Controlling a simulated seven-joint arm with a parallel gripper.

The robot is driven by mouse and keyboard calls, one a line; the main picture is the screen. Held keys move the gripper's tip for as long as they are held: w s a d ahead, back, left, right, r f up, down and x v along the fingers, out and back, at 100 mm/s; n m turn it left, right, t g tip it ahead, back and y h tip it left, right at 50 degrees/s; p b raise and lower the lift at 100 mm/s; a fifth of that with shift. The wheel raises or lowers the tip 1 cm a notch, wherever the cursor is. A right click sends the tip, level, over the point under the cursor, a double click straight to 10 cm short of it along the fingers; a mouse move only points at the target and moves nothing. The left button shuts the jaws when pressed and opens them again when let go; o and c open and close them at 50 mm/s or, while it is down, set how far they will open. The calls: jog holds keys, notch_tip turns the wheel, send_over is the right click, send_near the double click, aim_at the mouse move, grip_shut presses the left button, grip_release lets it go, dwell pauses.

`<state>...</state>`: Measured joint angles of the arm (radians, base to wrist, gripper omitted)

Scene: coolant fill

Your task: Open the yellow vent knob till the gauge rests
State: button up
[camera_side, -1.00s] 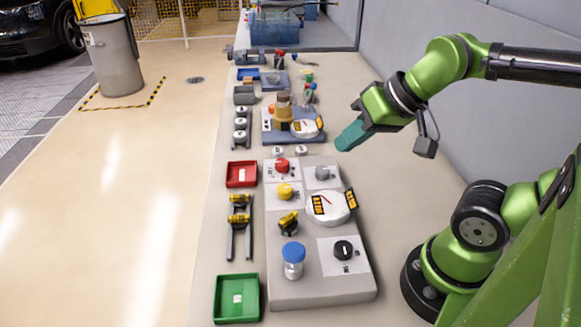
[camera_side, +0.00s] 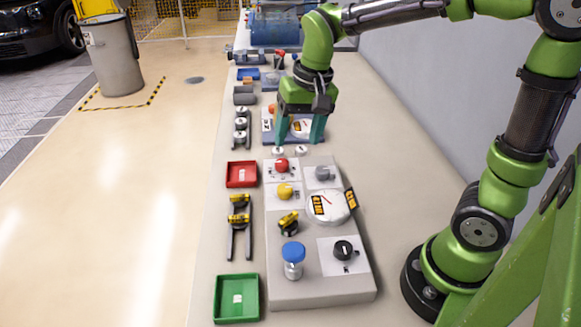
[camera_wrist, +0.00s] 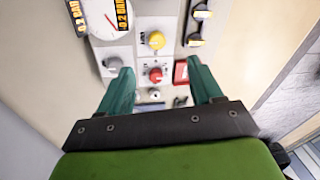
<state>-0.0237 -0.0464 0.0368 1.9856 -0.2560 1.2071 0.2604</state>
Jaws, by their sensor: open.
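The yellow vent knob (camera_side: 285,191) sits on a white plate on the grey panel in the side view, just in front of the red knob (camera_side: 282,165). In the wrist view the yellow knob (camera_wrist: 156,40) lies beyond the red knob (camera_wrist: 155,75). The round white gauge (camera_side: 328,206) with a red needle is right of the yellow knob; it also shows at the upper left of the wrist view (camera_wrist: 108,15). My gripper (camera_side: 299,143) is open and empty, fingers pointing down, above the bench behind the red knob. In the wrist view its teal fingers (camera_wrist: 163,78) are spread apart.
A grey knob (camera_side: 323,173), a black knob (camera_side: 343,249) and a blue-capped bottle (camera_side: 293,261) are also on the panel. A red tray (camera_side: 242,185) and a green tray (camera_side: 220,300) lie to its left. A second panel stands behind my gripper.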

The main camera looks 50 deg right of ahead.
aim_at(285, 188)
jog(key=w+m+g, duration=0.2)
jog(key=w+m, duration=0.1)
jog(key=w, duration=0.2)
jog(key=shift+m+h, duration=0.4)
jog(key=shift+m, duration=0.3)
jog(key=f, duration=1.6)
jog(key=shift+s+d+f, duration=0.2)
jog(key=shift+s+f, duration=0.05)
jog(key=shift+s, duration=0.15)
jog(key=c, duration=1.1)
jog(key=shift+o, duration=0.2)
